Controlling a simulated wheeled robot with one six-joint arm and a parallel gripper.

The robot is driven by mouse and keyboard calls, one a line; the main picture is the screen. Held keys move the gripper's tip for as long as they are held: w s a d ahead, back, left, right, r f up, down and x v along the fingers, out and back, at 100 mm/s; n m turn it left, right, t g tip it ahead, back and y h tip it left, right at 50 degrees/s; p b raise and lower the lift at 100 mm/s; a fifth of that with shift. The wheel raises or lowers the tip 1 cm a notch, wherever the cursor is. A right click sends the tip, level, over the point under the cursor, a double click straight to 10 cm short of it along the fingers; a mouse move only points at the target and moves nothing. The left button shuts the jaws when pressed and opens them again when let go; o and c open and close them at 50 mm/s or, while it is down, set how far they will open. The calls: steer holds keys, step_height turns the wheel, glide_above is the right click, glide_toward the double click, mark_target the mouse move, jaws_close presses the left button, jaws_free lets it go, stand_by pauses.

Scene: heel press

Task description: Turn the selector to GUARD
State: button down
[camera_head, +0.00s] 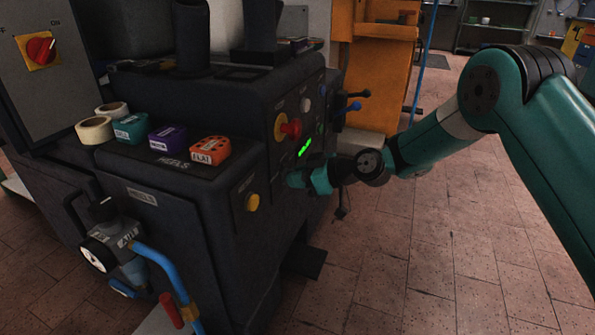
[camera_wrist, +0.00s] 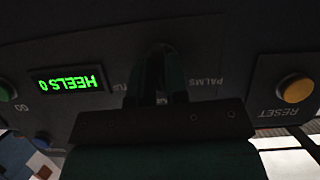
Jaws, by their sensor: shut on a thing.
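My gripper (camera_head: 297,180) is at the front panel of the dark press, below the green display. In the wrist view my gripper (camera_wrist: 163,88) points straight at the panel, its two fingers shut on the dark selector knob (camera_wrist: 163,49). Only a little of the knob shows between the fingertips, so its pointing direction cannot be told. The panel appears upside down there. A PALMS label (camera_wrist: 206,82) is beside the fingers on the right. Another label on the left is mostly hidden. No GUARD label is readable.
The wrist view shows a HEELS 0 display (camera_wrist: 67,80), a yellow RESET button (camera_wrist: 296,91) and a green GO button (camera_wrist: 6,93). A red knob (camera_head: 291,128) and black and blue levers (camera_head: 353,105) stick out above my gripper. Brick floor to the right is free.

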stand_by(0.4)
steer(key=c, duration=1.1)
jaws_free()
steer(key=shift+c, duration=0.2)
steer(key=shift+d, duration=0.15)
steer(key=p+v, duration=0.6)
steer(key=v, duration=1.1)
steer(key=shift+d, duration=0.15)
steer(key=shift+w+r, duration=0.1)
